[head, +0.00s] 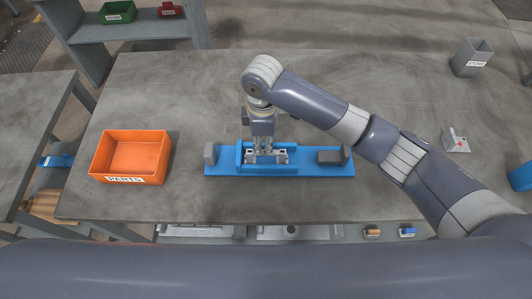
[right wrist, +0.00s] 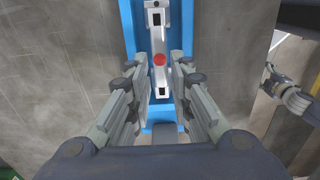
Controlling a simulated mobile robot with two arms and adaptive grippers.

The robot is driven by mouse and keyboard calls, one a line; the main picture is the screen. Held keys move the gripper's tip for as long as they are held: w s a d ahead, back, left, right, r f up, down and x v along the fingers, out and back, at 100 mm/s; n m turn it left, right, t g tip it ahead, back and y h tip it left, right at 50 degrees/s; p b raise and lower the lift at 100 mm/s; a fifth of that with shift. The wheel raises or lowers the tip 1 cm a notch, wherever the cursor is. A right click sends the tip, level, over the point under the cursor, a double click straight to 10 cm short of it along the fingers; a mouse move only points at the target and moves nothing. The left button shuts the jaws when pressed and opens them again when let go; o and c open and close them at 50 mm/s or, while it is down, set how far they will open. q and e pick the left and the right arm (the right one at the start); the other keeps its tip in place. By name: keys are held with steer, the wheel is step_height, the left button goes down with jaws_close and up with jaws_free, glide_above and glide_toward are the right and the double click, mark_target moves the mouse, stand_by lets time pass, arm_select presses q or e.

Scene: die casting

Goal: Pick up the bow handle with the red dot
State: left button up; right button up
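The bow handle with the red dot (right wrist: 159,58) is a silver bar lying in the blue fixture (head: 222,169) on the table. In the head view its ends (head: 281,159) show on both sides of the fingers. My right gripper (head: 264,150) points down over the handle's middle. In the right wrist view its fingers (right wrist: 158,70) are open on both sides of the bar, with gaps between. A grey, jointed part at the right edge there (right wrist: 292,98) may be my left gripper; its fingers are unclear. No left gripper shows in the head view.
An orange PARTS bin (head: 133,158) stands left of the fixture. A small plate with a red mark (head: 453,140) and a grey bin (head: 472,58) are at the right. The table behind is clear.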

steer(key=f, duration=0.2)
steer(key=d+f+p, duration=0.1)
steer(key=f, duration=0.1)
steer(key=shift+f, duration=0.55)
steer(key=shift+a, duration=0.1)
steer(key=shift+c, duration=0.8)
arm_select(q)
steer(key=w+r, duration=0.1)
steer(key=w, duration=0.1)
steer(key=shift+w+d+r, duration=0.15)
steer(key=shift+w+r, duration=0.2)
steer(key=shift+w, duration=0.05)
arm_select(e)
jaws_close()
